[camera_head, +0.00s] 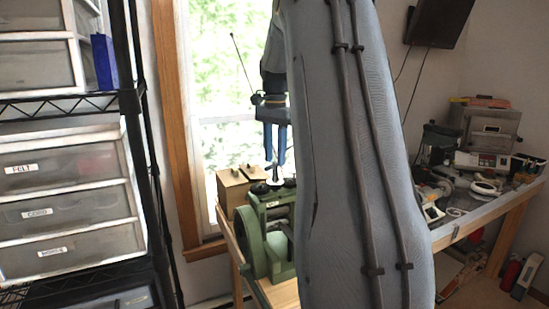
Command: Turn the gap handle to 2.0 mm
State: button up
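A green rolling mill (267,235) stands on a wooden bench near the window, partly hidden on its right by my arm. On its top is the gap handle (275,184), a small piece with a pale disc and a dark upright part; its reading is too small to make out. My gripper (275,163) points straight down right above the handle. Its two blue fingers stand apart with a narrow light gap between them. The fingertips are at or just above the handle's upright part; I cannot tell whether they touch it.
Wooden boxes (236,186) stand behind the mill. A large green wheel (249,243) is on the mill's left side. A black wire shelf with drawers (70,205) fills the left. A cluttered workbench (470,222) is at the right.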

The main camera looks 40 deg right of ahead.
notch_tip(320, 180, up, 7)
jog(key=shift+f+b, duration=0.15)
jog(key=shift+b, duration=1)
jog(key=shift+a, duration=0.1)
